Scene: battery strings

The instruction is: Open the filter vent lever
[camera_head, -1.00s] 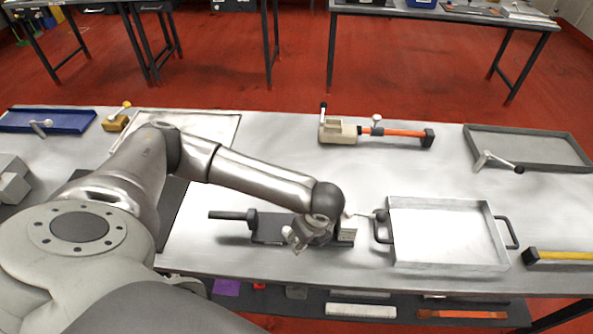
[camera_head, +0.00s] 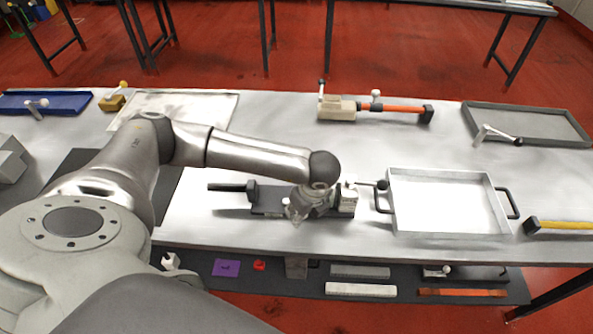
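A device with a dark grey base (camera_head: 268,201) lies on the near part of the metal table, left of a silver tray. A dark rod with a thick collar (camera_head: 251,189) sticks out of its left end. A pale block (camera_head: 347,200) is at its right end. A thin lever with a black knob (camera_head: 381,185) reaches right from this block to the tray's edge. I cannot tell for sure that this is the filter vent lever. My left gripper (camera_head: 296,213) is over the device, just left of the pale block. Its fingers are small and partly hidden, so contact and opening are unclear. My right gripper is out of view.
The silver tray (camera_head: 398,207) with black handles stands close right of the device. A beige device with an orange rod (camera_head: 402,108) lies behind. A dark grey tray (camera_head: 490,137) is at the back right. A yellow-handled tool (camera_head: 565,226) is at the right edge.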

